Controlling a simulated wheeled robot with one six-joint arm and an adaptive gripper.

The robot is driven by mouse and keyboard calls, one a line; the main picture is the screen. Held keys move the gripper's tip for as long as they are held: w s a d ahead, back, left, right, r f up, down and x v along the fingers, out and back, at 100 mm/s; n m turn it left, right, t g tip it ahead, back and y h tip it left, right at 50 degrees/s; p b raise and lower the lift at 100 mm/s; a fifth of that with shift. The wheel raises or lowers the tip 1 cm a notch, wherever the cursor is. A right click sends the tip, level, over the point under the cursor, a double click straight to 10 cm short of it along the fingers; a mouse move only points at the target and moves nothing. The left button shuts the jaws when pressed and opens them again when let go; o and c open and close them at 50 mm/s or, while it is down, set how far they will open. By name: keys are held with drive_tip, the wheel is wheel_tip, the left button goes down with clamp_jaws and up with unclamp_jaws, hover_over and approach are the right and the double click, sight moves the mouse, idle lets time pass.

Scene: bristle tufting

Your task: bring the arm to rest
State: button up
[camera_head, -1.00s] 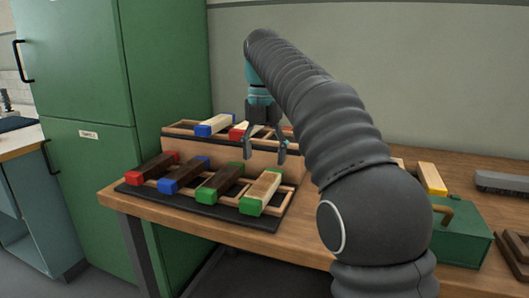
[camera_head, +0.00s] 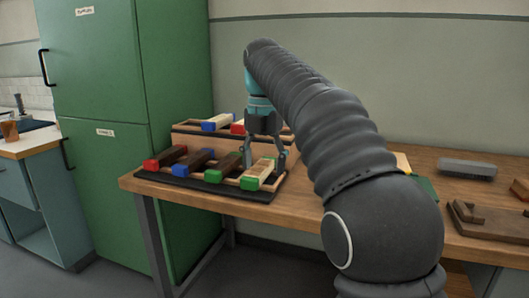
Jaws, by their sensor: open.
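My gripper (camera_head: 264,162) is open, pointing down, with its fingers over or just behind the front row of blocks. I see nothing between its fingers. My dark grey arm reaches across the right half of the view. The front rack holds a dark block with a red end (camera_head: 165,158), a dark block with a blue end (camera_head: 192,163), a dark block with a green end (camera_head: 222,168) and a light block with a green end (camera_head: 257,175). A raised rear rack holds a light block with a blue end (camera_head: 217,122) and one with a red end (camera_head: 238,127), partly hidden by my gripper.
The wooden table (camera_head: 420,166) carries a grey bar (camera_head: 467,169) and wooden pieces (camera_head: 468,212) at the right. A green box (camera_head: 426,187) is mostly hidden behind my arm. A tall green cabinet (camera_head: 105,75) stands close at the left. A counter (camera_head: 33,141) lies further left.

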drive_tip(key=s+d+f+m+t, duration=0.1)
drive_tip(key=s+d+m+t, duration=0.1)
drive_tip(key=s+d+m, duration=0.7)
drive_tip(key=s+d+f+m+t, duration=0.1)
drive_tip(key=s+d+f+m, duration=0.2)
drive_tip(key=s+f+m, duration=0.5)
drive_tip(key=s+d+f+m+t, duration=0.2)
drive_tip(key=s+d+f+m, duration=0.1)
drive_tip(key=s+f+m, duration=0.6)
drive_tip(key=s+m, duration=0.1)
drive_tip(key=m, duration=0.3)
drive_tip(key=shift+d+f, duration=0.25)
drive_tip(key=shift+d, duration=0.1)
